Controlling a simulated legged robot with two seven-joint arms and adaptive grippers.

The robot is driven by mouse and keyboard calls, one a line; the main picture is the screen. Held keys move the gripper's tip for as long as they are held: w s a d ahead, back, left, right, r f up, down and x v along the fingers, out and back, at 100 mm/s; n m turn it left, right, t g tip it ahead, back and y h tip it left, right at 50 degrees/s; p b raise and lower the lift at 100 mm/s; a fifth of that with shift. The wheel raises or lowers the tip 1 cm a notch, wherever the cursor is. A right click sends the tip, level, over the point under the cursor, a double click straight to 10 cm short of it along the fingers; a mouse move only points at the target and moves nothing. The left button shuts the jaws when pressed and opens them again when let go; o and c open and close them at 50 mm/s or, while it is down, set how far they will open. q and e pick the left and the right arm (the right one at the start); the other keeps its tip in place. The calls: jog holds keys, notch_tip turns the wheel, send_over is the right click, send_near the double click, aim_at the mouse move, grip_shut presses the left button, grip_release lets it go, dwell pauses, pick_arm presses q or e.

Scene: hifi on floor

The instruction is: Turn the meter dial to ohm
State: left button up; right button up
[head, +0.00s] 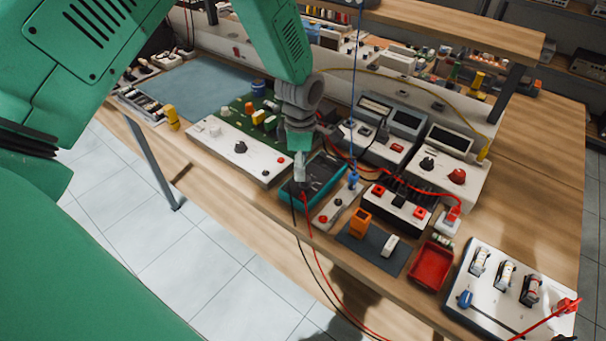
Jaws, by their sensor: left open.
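The meter (325,172), with a dark face and a teal casing, lies on the wooden bench in the middle of the head view. My left gripper (301,178) points down over the left part of the meter. It is open, and nothing shows between its fingers. The gripper hides part of the meter's face, so I cannot make out the dial or where it points. I cannot tell whether the fingertips touch the meter. Red and black leads run from near the meter down over the bench's front edge. My right gripper is out of view.
Bench instruments (447,142) stand behind to the right. A blue vertical cord (355,75) hangs close by. A red tray (431,266) and a switch board (500,290) lie right.

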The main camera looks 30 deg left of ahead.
aim_at(309, 180)
pick_arm(q)
jog(key=f, duration=0.3)
jog(key=shift+d+f, duration=0.1)
jog(key=shift+d, duration=1.1)
jog(key=shift+a+f, duration=0.15)
jog(key=shift+a, duration=0.4)
grip_shut()
jog(key=shift+s+a, duration=0.15)
jog(key=shift+a, duration=0.25)
jog(key=shift+d, duration=0.1)
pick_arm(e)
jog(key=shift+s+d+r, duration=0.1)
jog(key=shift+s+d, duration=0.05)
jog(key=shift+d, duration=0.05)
